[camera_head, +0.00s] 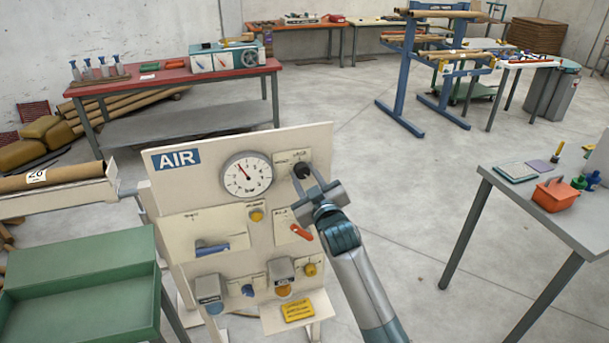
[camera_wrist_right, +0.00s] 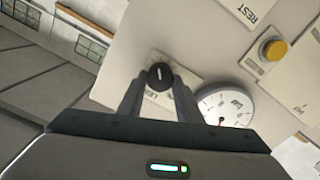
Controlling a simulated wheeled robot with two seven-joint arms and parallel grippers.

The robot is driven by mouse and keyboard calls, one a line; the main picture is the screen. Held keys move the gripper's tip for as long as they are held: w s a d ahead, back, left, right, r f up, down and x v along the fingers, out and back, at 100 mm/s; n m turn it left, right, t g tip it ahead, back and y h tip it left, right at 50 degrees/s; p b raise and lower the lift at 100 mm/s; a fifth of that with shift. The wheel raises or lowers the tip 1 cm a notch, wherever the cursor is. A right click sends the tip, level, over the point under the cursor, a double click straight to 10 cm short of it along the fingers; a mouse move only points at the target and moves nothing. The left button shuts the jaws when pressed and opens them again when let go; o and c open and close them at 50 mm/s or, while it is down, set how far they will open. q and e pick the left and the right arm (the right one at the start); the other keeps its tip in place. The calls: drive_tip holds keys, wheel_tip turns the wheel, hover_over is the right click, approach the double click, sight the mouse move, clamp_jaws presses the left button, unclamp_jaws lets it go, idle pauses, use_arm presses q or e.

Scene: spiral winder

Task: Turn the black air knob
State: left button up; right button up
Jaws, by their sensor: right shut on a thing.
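The black air knob (camera_head: 301,170) is at the upper right of the cream panel (camera_head: 320,143) marked AIR, right of the round pressure gauge (camera_head: 247,176). My right gripper (camera_head: 305,182) is at the knob, its two fingers on either side of it. In the right wrist view the knob (camera_wrist_right: 160,77) shows between the fingertips, with a white pointer line on its face, and the gripper is shut on it. The gauge (camera_wrist_right: 224,107) is at the right there; its red needle points to the upper left in the head view. My left gripper is not in view.
Below the knob are a red-orange lever (camera_head: 301,232), a blue lever (camera_head: 212,248) and a yellow button (camera_head: 256,216). A green tray (camera_head: 80,255) stands at the left. A grey table (camera_head: 560,222) with an orange box (camera_head: 555,195) stands at the right. The floor between is clear.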

drive_tip(key=m+p, duration=0.1)
drive_tip(key=m, duration=0.4)
drive_tip(key=shift+d+f+m, duration=0.1)
drive_tip(key=shift+m, duration=0.2)
idle(0.4)
drive_tip(key=o, duration=1)
drive_tip(key=shift+o, duration=0.2)
drive_tip(key=b+v, duration=0.4)
drive_tip(key=v, duration=1.3)
drive_tip(key=shift+s+b, duration=0.15)
drive_tip(key=shift+b, duration=0.15)
